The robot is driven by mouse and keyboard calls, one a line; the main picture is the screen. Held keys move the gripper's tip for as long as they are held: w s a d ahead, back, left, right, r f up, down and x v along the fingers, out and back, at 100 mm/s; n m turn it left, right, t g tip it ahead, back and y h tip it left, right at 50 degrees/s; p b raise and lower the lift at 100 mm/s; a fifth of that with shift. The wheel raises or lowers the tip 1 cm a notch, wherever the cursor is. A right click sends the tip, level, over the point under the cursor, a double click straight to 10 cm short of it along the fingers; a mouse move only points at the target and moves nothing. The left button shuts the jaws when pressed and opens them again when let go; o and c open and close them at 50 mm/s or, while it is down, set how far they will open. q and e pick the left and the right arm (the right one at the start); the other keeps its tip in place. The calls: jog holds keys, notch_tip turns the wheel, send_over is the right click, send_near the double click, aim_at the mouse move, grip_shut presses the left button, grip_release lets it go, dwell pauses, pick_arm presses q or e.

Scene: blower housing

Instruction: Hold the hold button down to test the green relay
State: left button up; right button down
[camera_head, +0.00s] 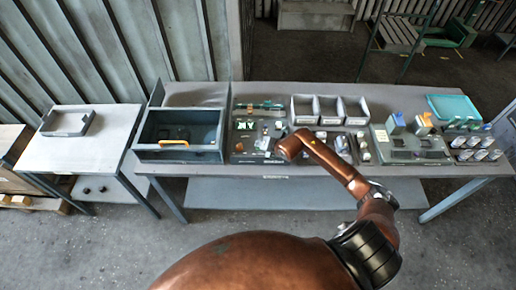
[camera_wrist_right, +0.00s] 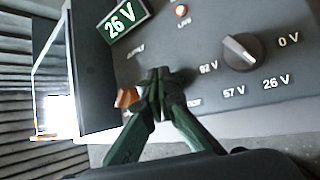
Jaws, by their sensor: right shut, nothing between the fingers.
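In the right wrist view, my right gripper (camera_wrist_right: 158,78) is shut and empty, its fingertips together over the grey panel face (camera_wrist_right: 210,85) of a test unit. An orange-brown part (camera_wrist_right: 127,97) shows just left of the fingertips; I cannot tell whether they touch it. The fingers cover the panel there, and no part is clearly readable as the hold button. I cannot identify the green relay. My left gripper is not in view.
On the bench, a dark open box (camera_head: 150,154) is left of the unit. Grey bins (camera_head: 304,119) stand behind, and small blue (camera_head: 397,121) and orange (camera_head: 424,122) parts are at right.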

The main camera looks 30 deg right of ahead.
jog(key=shift+f+b, duration=0.3)
jog(key=shift+f, duration=0.15)
dwell(1.5)
dwell(1.2)
jog(key=shift+r+p, duration=0.65)
jog(key=shift+r, duration=0.25)
notch_tip(320, 180, up, 5)
jog(key=p, duration=0.3)
jog(key=shift+p, duration=0.3)
